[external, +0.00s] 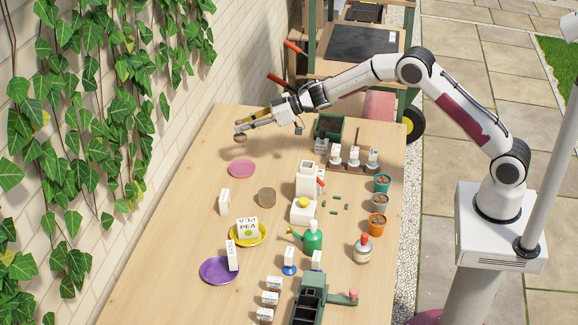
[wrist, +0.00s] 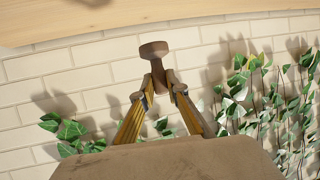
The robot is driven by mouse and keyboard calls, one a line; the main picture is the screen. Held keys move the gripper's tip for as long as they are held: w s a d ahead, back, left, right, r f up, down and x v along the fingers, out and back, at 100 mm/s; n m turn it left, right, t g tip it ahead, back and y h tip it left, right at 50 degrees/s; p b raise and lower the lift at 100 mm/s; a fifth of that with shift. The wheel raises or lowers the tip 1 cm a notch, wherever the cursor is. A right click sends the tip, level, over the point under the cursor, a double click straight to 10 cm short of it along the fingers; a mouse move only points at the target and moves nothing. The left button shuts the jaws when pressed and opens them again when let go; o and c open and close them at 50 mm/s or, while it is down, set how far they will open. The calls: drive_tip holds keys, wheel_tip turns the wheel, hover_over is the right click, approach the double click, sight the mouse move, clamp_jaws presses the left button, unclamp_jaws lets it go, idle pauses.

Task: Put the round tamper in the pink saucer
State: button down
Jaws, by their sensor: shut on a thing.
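My gripper (external: 243,127) is shut on the round tamper (external: 240,138), a small brown wooden piece, and holds it in the air near the wall side of the table. In the wrist view the tamper (wrist: 154,50) sticks out beyond the two fingertips (wrist: 161,84), its wide round end away from my gripper. The pink saucer (external: 242,169) lies on the table, and the tamper appears just above and behind it in the external view. No contact shows between them. The saucer is not visible in the wrist view.
A yellow saucer (external: 262,240) holds a PEA packet (external: 247,228). A purple saucer (external: 219,279) has a white labelled block (external: 232,255) at its edge. The ivy-covered wall (external: 150,190) runs alongside.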

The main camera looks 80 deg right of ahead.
drive_tip(key=shift+f, duration=1.25)
hover_over(246, 170)
drive_tip(key=shift+f, duration=3.1)
drive_tip(key=shift+f, duration=0.1)
drive_tip(key=shift+f, duration=1.75)
drive_tip(key=shift+f, duration=0.15)
drive_tip(key=c, duration=2)
unclamp_jaws()
drive_tip(key=shift+v, duration=3.85)
